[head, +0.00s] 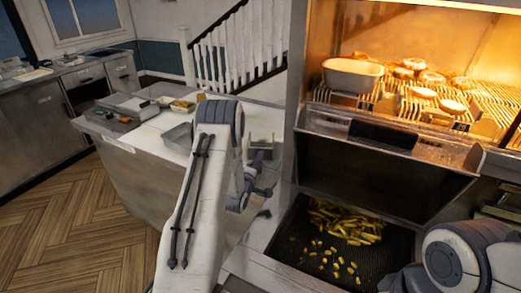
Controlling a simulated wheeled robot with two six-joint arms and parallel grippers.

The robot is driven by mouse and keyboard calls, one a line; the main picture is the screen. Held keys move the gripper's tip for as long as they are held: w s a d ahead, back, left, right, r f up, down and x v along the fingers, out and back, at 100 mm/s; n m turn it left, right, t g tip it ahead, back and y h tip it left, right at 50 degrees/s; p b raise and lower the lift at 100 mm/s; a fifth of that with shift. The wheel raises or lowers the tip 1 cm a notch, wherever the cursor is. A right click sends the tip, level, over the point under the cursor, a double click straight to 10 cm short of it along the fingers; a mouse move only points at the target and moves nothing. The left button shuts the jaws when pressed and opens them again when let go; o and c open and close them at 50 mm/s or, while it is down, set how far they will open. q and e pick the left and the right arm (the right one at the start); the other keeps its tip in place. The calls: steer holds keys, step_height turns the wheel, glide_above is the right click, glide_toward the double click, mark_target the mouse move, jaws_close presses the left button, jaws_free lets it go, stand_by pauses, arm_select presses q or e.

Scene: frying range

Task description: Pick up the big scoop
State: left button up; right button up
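I cannot make out a big scoop for certain in the head view. A pale oval vessel (351,76) sits on the lit wire rack; no scoop handle shows on it. My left arm reaches up through the middle of the view. My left gripper (262,193) is small and partly hidden behind its own arm, beside the fryer station's left edge. Its finger gap is not clear. My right arm shows only as a rounded joint at the bottom right, and its gripper is out of view.
Fries (345,219) lie in a dark tray (290,247) below a tilted dark panel (372,176). Several round food pieces (432,77) rest on the lit rack. A white counter (140,160) with small containers stands left. Wooden floor (75,235) is clear at lower left.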

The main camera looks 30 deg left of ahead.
arm_select(q)
jaws_close()
stand_by(1.4)
